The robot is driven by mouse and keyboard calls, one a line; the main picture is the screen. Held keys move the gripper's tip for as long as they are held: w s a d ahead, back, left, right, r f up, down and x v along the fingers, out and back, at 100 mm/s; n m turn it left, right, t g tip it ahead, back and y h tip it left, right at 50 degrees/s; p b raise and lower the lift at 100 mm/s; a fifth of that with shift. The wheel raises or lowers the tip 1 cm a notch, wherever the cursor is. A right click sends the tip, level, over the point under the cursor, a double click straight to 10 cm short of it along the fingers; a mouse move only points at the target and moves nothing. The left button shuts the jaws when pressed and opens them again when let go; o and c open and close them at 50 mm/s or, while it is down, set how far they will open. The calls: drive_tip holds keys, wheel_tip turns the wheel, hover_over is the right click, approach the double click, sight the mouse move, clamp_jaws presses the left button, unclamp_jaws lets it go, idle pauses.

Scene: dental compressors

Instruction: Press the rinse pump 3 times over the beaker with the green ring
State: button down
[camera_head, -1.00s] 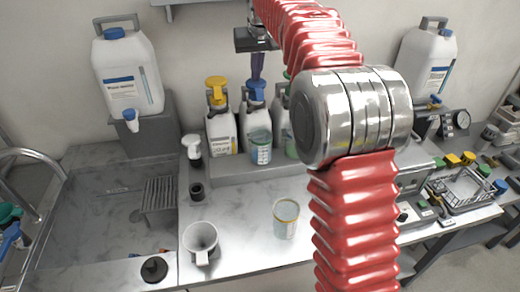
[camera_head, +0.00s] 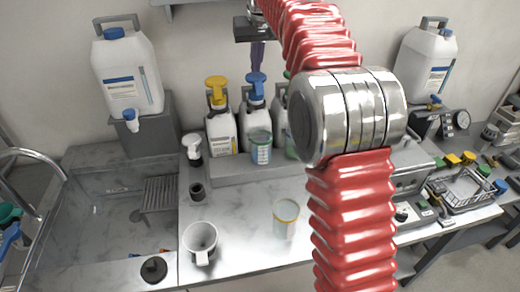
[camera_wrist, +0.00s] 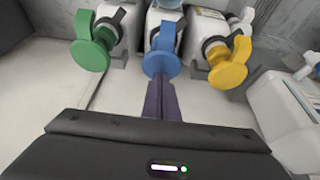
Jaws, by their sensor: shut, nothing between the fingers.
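Three bottles with pump heads stand at the back wall: yellow (camera_head: 216,88), blue (camera_head: 256,84) and green, the last mostly behind my arm. Their labels are too small to read, so I cannot tell which is rinse. A beaker with a bluish-green rim (camera_head: 261,149) stands below the blue pump. My gripper (camera_head: 257,68) is shut and empty, pointing down just above the blue head. In the wrist view its dark purple fingers (camera_wrist: 163,88) overlap the blue head's disc (camera_wrist: 162,65); contact is unclear.
A beaker with a yellow-orange rim (camera_head: 286,218) and a white mug (camera_head: 200,243) stand on the front counter. A sink lies left, with a large canister (camera_head: 127,75) above it. A wire basket (camera_head: 465,190) stands right. My red arm blocks the centre right.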

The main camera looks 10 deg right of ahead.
sight(256, 76)
drive_tip(key=shift+f, duration=2)
drive_tip(key=shift+r, duration=2)
drive_tip(key=shift+r, duration=0.15)
drive_tip(key=shift+r, duration=2.9)
drive_tip(key=shift+s, duration=0.1)
